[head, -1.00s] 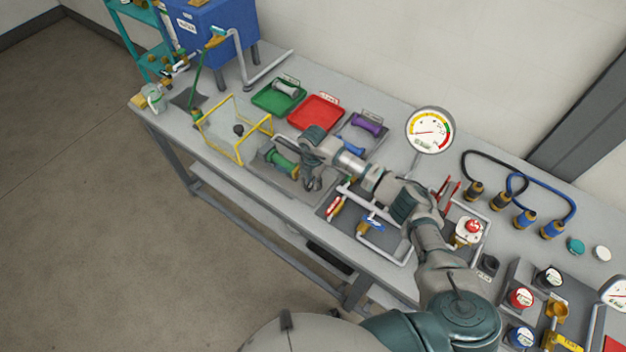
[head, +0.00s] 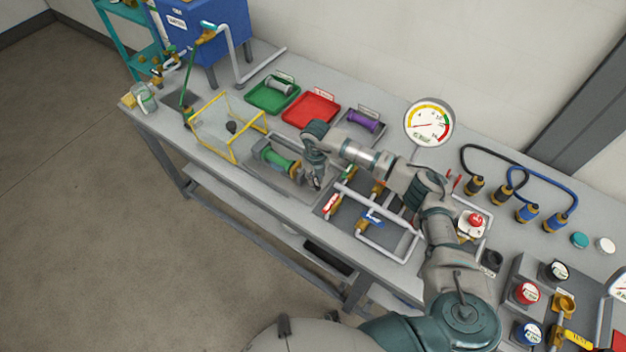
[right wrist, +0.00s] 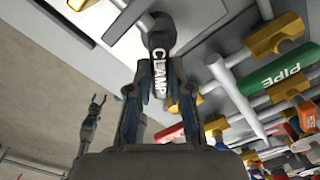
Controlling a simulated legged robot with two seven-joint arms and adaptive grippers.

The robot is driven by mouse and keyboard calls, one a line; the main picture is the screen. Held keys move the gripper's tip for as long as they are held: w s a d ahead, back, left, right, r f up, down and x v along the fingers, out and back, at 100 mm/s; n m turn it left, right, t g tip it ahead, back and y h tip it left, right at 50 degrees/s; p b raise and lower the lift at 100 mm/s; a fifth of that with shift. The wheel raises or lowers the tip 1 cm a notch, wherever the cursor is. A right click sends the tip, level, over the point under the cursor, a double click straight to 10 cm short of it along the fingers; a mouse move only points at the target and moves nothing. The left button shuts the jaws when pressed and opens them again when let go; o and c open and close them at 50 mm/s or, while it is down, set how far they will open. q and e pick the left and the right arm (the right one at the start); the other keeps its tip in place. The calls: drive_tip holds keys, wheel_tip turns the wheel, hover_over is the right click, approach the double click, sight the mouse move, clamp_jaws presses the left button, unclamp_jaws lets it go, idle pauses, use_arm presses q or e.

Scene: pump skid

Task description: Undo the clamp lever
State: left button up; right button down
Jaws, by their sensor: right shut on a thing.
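The clamp lever (right wrist: 160,75) is a grey handle marked CLAMP in the right wrist view. My right gripper (right wrist: 160,85) is shut on it, with one finger on each side. In the head view my right gripper (head: 316,182) points down at the right end of the green cylinder (head: 276,158), which lies in a grey holder (head: 291,182). The lever is hidden there by the gripper. My left gripper (right wrist: 97,104) shows small at the lower left of the right wrist view, fingers apart; it is out of the head view.
A yellow-edged clear guard (head: 232,128) stands left of the cylinder. Green (head: 272,96) and red (head: 311,109) trays lie behind. Pipework (head: 385,235) and a dial gauge (head: 429,122) are on the right.

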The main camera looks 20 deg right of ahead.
drive_tip(key=n, duration=0.1)
drive_tip(key=n+b, duration=0.1)
drive_tip(key=n, duration=0.1)
drive_tip(key=d+n+b, duration=0.1)
drive_tip(key=shift+w+d+r+n, duration=0.1)
drive_tip(key=shift+w+n, duration=0.2)
drive_tip(key=shift+w, duration=0.05)
drive_tip(key=shift+n+b, duration=0.35)
drive_tip(key=shift+n, duration=0.05)
use_arm(q)
drive_tip(key=shift+w+d+f+b, duration=0.2)
drive_tip(key=shift+w+f, duration=0.1)
drive_tip(key=shift+w, duration=0.5)
drive_tip(key=shift+w+d+f+b, duration=0.15)
drive_tip(key=shift+w+f+b, duration=0.15)
drive_tip(key=shift+w, duration=0.55)
drive_tip(key=shift+w+d+f+b, duration=0.2)
drive_tip(key=shift+w+f, duration=0.15)
drive_tip(key=shift+w, duration=0.45)
use_arm(e)
drive_tip(key=shift+w+d+r+n, duration=0.1)
drive_tip(key=shift+d+n, duration=0.05)
drive_tip(key=shift+n, duration=0.55)
drive_tip(key=shift+w+d+r+n, duration=0.1)
drive_tip(key=shift+d+n, duration=0.05)
drive_tip(key=shift+n, duration=0.55)
